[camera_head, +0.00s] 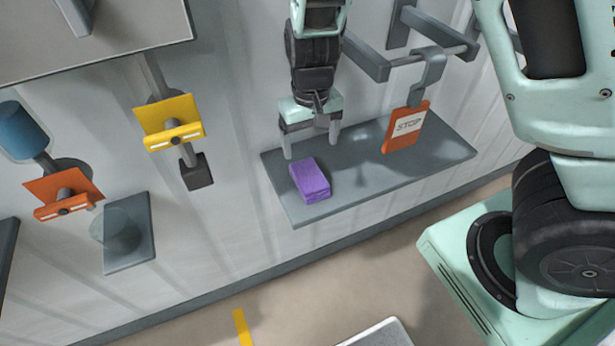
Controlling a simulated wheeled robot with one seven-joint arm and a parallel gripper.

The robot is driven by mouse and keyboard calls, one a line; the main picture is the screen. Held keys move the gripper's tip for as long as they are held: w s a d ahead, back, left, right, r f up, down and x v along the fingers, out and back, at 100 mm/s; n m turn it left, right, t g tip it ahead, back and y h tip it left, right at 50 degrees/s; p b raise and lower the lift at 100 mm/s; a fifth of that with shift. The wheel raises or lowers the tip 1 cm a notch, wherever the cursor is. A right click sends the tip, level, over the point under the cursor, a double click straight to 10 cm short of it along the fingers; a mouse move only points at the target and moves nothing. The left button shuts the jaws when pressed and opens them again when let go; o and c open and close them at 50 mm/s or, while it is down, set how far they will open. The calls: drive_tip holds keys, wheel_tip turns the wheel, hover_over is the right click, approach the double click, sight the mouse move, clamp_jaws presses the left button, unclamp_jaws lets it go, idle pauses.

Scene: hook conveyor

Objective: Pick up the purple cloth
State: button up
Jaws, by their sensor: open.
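The purple cloth (311,181) is a folded block lying on the left part of a grey wall shelf (345,190). My gripper (311,148) hangs just above and behind it in the picture, with its two fingers apart and nothing between them. The left finger is near the cloth's upper left edge, and the right finger is to the right of the cloth's far end. I cannot tell whether either finger touches the shelf.
An orange STOP sign (406,128) hangs from a hook (430,70) over the shelf's right part. To the left are a yellow plate (170,122), an orange plate (64,188) and a small shelf with a clear glass (118,232). The shelf's front middle is clear.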

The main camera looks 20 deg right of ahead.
sight(309, 176)
drive_tip(key=f, duration=1)
drive_tip(key=shift+s+a+f+p, duration=0.2)
drive_tip(key=shift+f+p, duration=0.1)
drive_tip(key=shift+f, duration=0.1)
drive_tip(key=c, duration=1.1)
